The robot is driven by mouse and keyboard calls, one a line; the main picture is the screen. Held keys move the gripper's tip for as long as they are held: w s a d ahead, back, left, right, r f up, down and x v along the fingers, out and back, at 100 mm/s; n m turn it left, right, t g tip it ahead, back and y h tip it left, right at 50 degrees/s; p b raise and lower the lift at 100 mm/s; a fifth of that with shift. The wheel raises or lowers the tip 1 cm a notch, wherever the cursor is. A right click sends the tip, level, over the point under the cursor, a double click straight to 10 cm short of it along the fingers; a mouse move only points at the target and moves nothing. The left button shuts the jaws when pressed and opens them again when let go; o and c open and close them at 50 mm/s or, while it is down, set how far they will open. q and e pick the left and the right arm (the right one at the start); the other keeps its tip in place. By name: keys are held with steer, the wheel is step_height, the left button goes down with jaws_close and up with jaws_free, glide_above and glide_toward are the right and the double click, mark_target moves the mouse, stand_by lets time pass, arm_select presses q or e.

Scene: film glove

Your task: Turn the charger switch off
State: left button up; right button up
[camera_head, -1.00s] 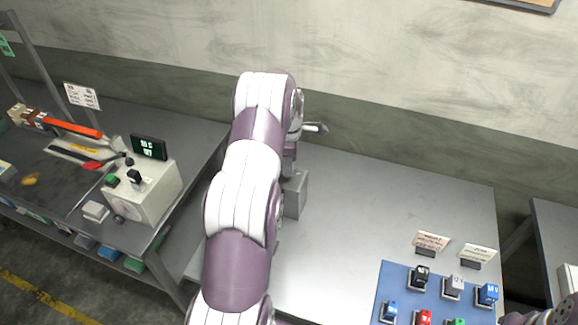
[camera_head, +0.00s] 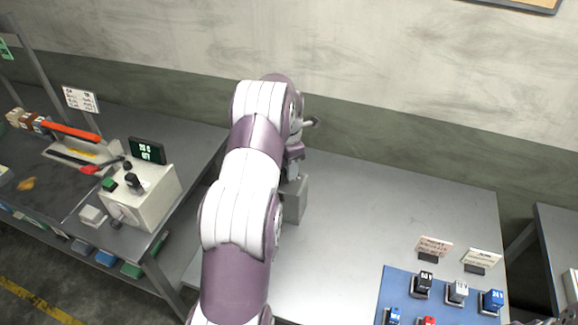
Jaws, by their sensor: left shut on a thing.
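A grey box (camera_head: 295,199) stands on the middle bench, partly hidden behind my left arm. It may be the charger; I see no clear label. A short grey bar with a dark tip (camera_head: 311,122) sticks out to the right beside my wrist, above the box; I cannot tell what it belongs to. My left gripper (camera_head: 294,164) is beyond the forearm, just above the box, mostly hidden. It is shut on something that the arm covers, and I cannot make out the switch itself. My right gripper is not in view.
A pale control box (camera_head: 150,202) with a dark display (camera_head: 147,150), a black knob and a green button stands on the left bench. The metal bench (camera_head: 390,205) between is clear.

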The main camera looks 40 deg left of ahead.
arm_select(q)
steer(key=shift+s+d+f, duration=0.1)
steer(key=shift+s+f, duration=0.1)
steer(key=shift+f, duration=0.1)
steer(key=o, duration=1)
steer(key=shift+o, duration=0.2)
steer(key=shift+a+r, duration=0.1)
steer(key=shift+a, duration=0.1)
steer(key=shift+r, duration=0.1)
steer(key=shift+w+r, duration=0.1)
steer(key=shift+r, duration=0.15)
steer(key=shift+r+b, duration=0.5)
steer(key=shift+r, duration=0.2)
step_height(320, 180, up, 11)
steer(key=p, duration=0.9)
steer(key=shift+f+p, duration=0.15)
steer(key=shift+p, duration=0.25)
steer(key=shift+f, duration=0.1)
